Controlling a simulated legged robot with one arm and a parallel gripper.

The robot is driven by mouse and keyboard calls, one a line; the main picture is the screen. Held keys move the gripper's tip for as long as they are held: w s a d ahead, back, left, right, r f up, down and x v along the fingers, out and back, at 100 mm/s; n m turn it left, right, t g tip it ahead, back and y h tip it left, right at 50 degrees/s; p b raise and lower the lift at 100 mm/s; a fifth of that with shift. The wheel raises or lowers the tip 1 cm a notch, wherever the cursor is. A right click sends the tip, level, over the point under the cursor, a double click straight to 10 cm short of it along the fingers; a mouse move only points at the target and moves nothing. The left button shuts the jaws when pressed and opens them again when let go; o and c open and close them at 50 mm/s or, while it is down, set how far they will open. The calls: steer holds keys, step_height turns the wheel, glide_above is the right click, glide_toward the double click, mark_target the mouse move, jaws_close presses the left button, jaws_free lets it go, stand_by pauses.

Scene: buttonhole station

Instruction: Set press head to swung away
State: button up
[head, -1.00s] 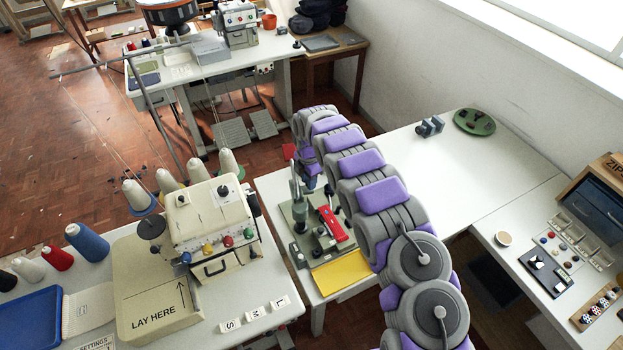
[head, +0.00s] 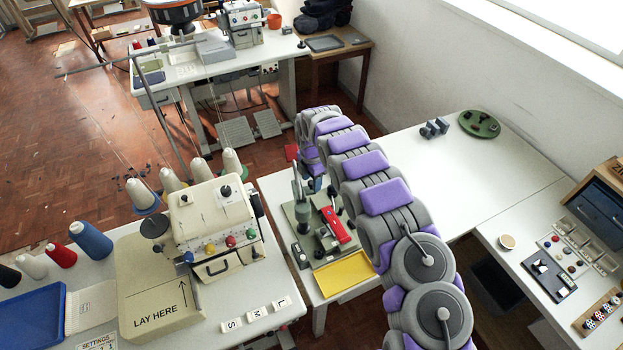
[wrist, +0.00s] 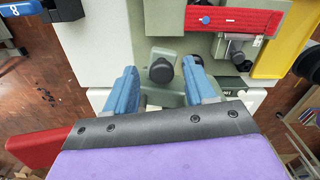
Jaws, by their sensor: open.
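The press is a grey-green machine (head: 302,215) on the white table, with an upright post, dark knobs and a red strip (head: 335,224) on its bed. In the wrist view the red strip (wrist: 240,20) carries a blue pin. My gripper (wrist: 160,88) is open, its two blue fingers pointing toward the press. A dark round knob (wrist: 161,70) shows between the fingertips; I cannot tell whether they touch it. In the head view my arm hides most of the gripper. I cannot tell which part is the press head or how it is turned.
A yellow tray (head: 343,276) lies at the table's front beside the press. A cream sewing machine (head: 213,222) stands on the left table. A red piece (wrist: 35,150) shows beside my wrist. The white table (head: 480,175) to the right is largely clear.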

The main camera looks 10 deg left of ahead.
step_height(320, 180, up, 17)
steer(key=shift+r+p, duration=0.15)
steer(key=shift+p, duration=0.2)
stand_by(0.5)
